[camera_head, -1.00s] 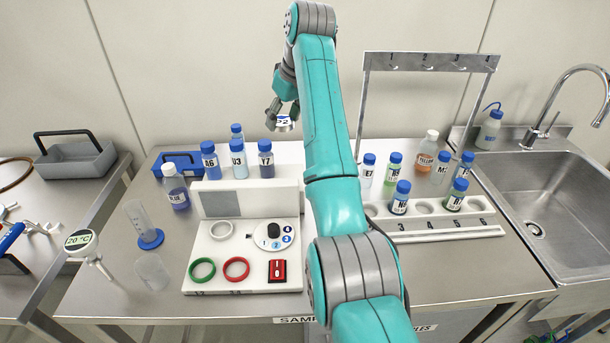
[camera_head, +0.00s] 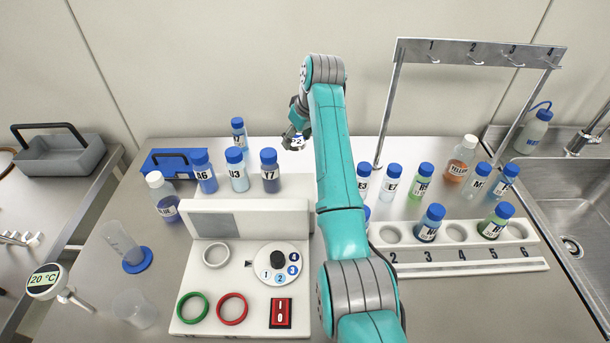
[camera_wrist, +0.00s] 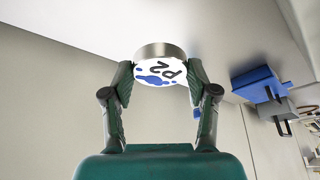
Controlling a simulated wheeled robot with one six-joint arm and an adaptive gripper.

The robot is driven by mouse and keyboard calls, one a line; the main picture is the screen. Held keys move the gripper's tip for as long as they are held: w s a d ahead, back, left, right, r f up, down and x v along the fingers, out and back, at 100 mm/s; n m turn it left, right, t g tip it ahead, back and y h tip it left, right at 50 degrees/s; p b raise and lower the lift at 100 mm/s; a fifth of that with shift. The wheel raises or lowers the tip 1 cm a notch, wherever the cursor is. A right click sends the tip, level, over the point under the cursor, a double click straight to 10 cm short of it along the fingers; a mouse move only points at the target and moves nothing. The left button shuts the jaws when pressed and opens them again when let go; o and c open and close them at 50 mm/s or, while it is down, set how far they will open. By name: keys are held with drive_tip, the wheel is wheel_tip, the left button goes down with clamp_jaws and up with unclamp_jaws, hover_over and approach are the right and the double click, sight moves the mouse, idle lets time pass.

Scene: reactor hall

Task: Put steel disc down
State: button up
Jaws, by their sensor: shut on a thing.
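My gripper (camera_head: 297,134) is shut on the steel disc (camera_head: 297,143), above the back of the bench near the wall. In the wrist view the disc (camera_wrist: 160,65) sits between both fingertips (camera_wrist: 161,80).
Blue-capped bottles A6 (camera_head: 204,172), U3 (camera_head: 237,170) and Y7 (camera_head: 270,171) stand left of my arm. A white device (camera_head: 240,290) with a dial is in front. A bottle rack (camera_head: 458,255) and a metal hook frame (camera_head: 480,52) stand right. A sink (camera_head: 570,200) is far right.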

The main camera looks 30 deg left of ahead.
sight(295, 165)
drive_tip(key=shift+f, duration=3.9)
drive_tip(key=o, duration=1.5)
drive_tip(key=shift+f, duration=0.15)
drive_tip(key=shift+c, duration=0.2)
drive_tip(key=v, duration=1.2)
